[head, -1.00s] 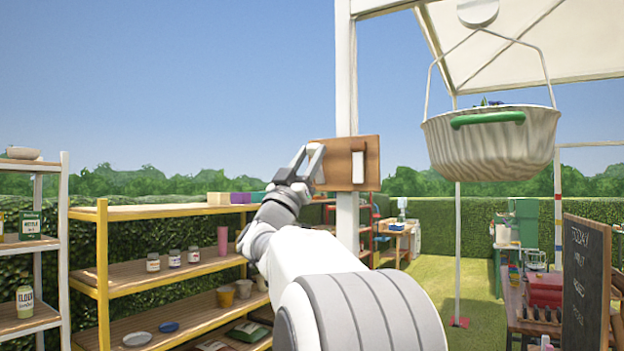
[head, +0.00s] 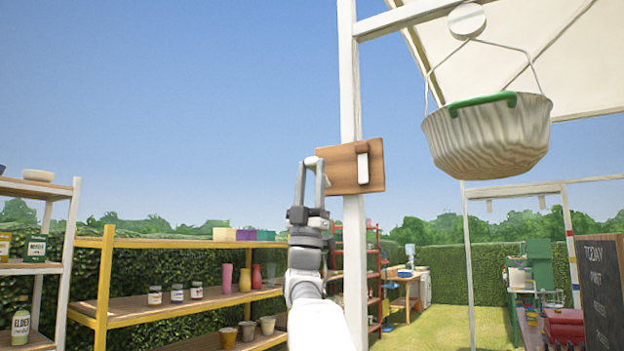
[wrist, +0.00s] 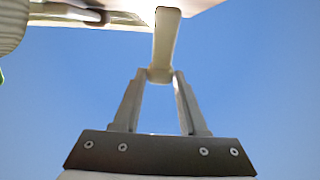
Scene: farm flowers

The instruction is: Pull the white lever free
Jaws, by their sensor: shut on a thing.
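My gripper (head: 312,172) is shut on a white lever (head: 312,160) beside the left edge of a wooden board (head: 338,172). The board is fixed on a white post. In the wrist view, the fingertips (wrist: 160,78) pinch the lower end of this pale lever (wrist: 165,42). Its far end reaches up towards the top of the picture; I cannot tell if it still touches the board. A second white lever (head: 363,166) stands on the right part of the board, apart from my gripper.
A ribbed hanging basket (head: 490,140) with a green handle hangs right of the white post (head: 348,80). Yellow-framed shelves (head: 108,270) with jars and pots stand at left. A chalkboard (head: 600,290) is at far right. Open sky surrounds my gripper's left side.

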